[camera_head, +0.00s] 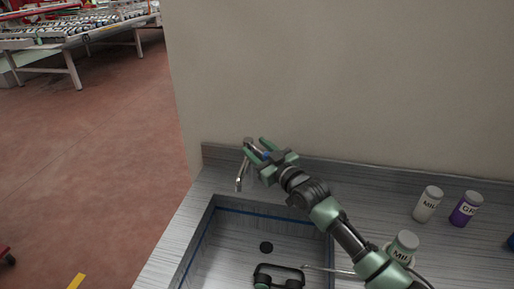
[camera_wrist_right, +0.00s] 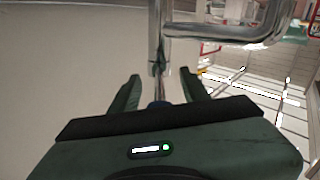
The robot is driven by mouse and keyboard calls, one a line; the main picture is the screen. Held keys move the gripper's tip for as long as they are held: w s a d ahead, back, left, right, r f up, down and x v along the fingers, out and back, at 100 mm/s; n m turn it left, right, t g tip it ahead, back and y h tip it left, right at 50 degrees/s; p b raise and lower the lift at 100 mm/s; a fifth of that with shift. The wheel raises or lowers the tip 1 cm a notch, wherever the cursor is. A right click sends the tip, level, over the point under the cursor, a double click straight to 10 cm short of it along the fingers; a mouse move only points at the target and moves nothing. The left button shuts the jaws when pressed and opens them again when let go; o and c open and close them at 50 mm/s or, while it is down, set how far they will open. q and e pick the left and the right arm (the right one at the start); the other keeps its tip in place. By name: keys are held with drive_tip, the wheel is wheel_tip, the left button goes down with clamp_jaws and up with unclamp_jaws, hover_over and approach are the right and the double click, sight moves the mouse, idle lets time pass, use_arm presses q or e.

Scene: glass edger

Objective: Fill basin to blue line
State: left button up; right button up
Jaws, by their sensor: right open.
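The basin (camera_head: 228,252) is a grey metal sink set in the counter, with a blue line (camera_head: 262,216) along its inner walls. Its floor and dark round drain (camera_head: 266,247) show clearly; I see no water in it. A chrome faucet (camera_head: 240,178) stands at the basin's back, its spout pointing down over the basin edge. My right gripper (camera_head: 256,146) is open at the faucet's top, its fingers on either side of it. In the right wrist view the faucet's chrome pipe (camera_wrist_right: 158,40) rises beyond the open fingers; contact is unclear. My left gripper is not in view.
A white bottle (camera_head: 427,204), a purple bottle (camera_head: 466,209) and another pale bottle (camera_head: 402,246) stand on the counter at right. A wall stands behind.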

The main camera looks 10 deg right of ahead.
clamp_jaws()
idle(1.5)
